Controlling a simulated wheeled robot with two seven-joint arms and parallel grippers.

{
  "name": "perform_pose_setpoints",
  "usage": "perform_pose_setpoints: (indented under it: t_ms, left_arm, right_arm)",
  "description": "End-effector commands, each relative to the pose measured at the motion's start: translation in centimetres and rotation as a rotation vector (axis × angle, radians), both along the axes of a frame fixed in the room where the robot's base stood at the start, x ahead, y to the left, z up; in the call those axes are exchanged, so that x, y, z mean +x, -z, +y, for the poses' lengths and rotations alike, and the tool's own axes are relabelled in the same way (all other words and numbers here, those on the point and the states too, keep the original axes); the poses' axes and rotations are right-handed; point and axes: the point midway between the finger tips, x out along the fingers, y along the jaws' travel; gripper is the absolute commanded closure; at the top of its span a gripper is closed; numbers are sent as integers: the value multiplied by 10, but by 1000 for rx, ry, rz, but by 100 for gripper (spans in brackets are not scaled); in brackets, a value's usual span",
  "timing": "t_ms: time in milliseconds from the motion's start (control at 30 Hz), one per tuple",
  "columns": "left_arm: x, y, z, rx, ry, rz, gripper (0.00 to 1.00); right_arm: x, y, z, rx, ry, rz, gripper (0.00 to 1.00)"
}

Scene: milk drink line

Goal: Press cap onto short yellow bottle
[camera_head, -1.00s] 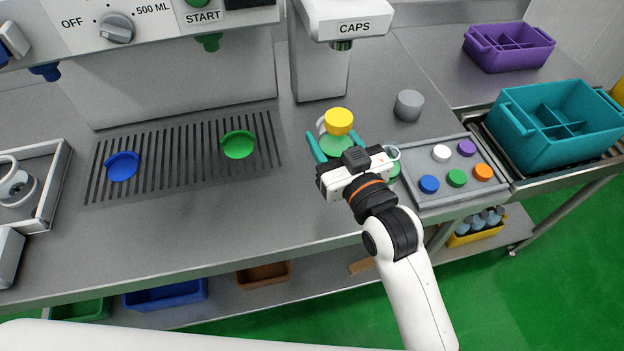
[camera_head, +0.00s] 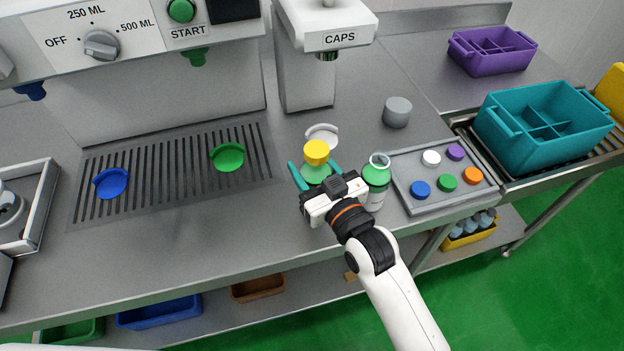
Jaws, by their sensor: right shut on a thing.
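The cap dispenser (camera_head: 326,42), marked CAPS, stands behind. Its white curved seat (camera_head: 322,134) lies just behind the held bottle and looks empty. My left gripper is out of view.
A second bottle (camera_head: 376,181), with a green upper part and white label, stands close right of my gripper. A tray (camera_head: 409,195) of coloured caps lies beside it. A grey cylinder (camera_head: 397,111) stands behind. A teal crate (camera_head: 543,122) is at right. The counter left of my gripper is clear.

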Motion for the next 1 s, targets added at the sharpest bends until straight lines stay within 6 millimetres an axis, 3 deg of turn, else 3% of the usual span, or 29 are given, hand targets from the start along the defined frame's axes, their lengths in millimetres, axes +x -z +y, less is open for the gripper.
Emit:
perform_pose_setpoints:
  t_ms: [233,500,933,967,1000]
  left_arm:
    - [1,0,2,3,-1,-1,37]
    - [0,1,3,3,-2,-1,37]
    - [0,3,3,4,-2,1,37]
    - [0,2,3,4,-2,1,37]
    - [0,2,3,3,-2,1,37]
  right_arm:
    - [0,1,0,1,0,-2,89]
    - [0,34,0,0,0,-1,89]
    - [0,40,0,1,0,-2,89]
    - [0,40,0,0,0,0,43]
    - [0,40,0,0,0,0,36]
